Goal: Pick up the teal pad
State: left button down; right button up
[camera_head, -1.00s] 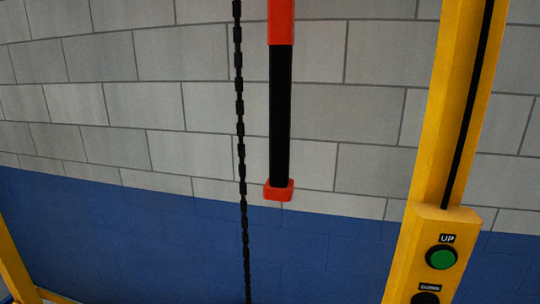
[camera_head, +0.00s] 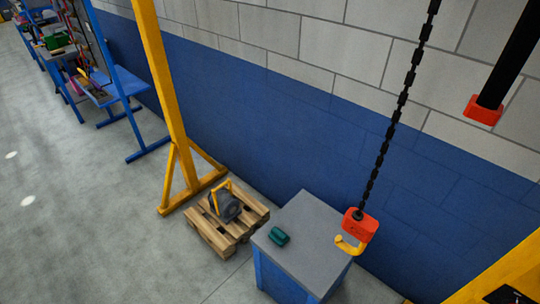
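The teal pad (camera_head: 279,236) lies on the grey top of a blue cabinet (camera_head: 309,232), towards its left side. It looks small and dark green-teal. Neither of my grippers shows in the head view.
A red hook block (camera_head: 360,226) with a yellow hook hangs on a black chain (camera_head: 401,103) at the cabinet's right edge. A wooden pallet (camera_head: 211,236) bearing a dark motor-like part (camera_head: 225,205) lies left of the cabinet, near a yellow frame post (camera_head: 164,80). The floor at left is clear.

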aim_at(279, 237)
jog(key=j+z, duration=0.3)
jog(key=j, duration=0.35)
jog(key=l+u, duration=0.25)
jog(key=l, duration=0.25)
jog(key=k+l+u, duration=0.1)
jog(key=l+u, duration=0.15)
jog(key=l, duration=0.25)
jog(key=k, duration=0.65)
jog(key=i, duration=0.65)
jog(key=k, duration=1.7)
jog(key=i+j+z, duration=0.55)
jog(key=i, duration=0.15)
jog(key=i+j+z, duration=0.85)
jog(key=j, duration=0.3)
jog(key=i+j+z, duration=0.25)
jog(key=j, duration=0.25)
jog(key=k, duration=0.1)
